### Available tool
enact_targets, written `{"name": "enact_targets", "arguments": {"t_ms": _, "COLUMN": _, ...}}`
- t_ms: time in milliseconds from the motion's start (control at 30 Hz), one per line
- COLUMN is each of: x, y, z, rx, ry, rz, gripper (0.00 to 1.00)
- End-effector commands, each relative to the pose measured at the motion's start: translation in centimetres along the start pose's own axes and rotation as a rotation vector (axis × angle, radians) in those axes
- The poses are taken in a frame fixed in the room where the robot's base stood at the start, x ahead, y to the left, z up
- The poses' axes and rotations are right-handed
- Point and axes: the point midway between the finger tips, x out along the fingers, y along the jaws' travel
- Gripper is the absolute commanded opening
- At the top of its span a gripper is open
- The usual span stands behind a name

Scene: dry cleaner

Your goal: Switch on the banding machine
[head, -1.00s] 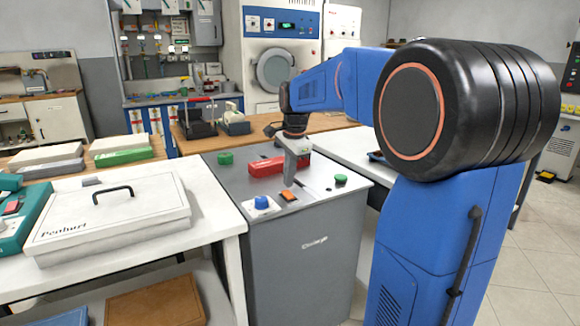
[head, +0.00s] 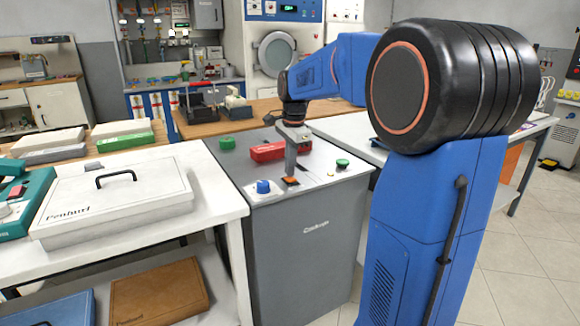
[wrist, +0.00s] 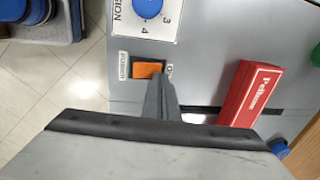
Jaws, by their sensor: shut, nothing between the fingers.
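The banding machine (head: 300,240) is a grey cabinet with controls on its top. An orange rocker switch (wrist: 148,70) in a dark frame sits near its front edge; in the head view the switch (head: 291,181) is partly hidden by my gripper. A blue knob (head: 263,187) on a white numbered plate is left of the switch. My gripper (head: 290,176) is shut and empty, pointing down, with its tips right at the switch. In the wrist view the gripper tips (wrist: 160,80) overlap the switch's edge. I cannot tell whether they touch it.
A red block (head: 267,152) lies behind the switch on the machine top. Green knobs (head: 227,143) (head: 342,164) stand at the back left and right. A white lidded case (head: 115,200) rests on the left table.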

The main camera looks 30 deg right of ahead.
Motion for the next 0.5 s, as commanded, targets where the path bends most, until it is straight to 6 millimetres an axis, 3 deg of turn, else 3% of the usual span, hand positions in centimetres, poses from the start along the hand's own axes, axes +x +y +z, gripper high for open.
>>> {"name": "enact_targets", "arguments": {"t_ms": 500, "x": -0.7, "y": 1.4, "z": 0.0, "rx": 0.0, "ry": 0.0, "rz": 0.0, "gripper": 0.0}}
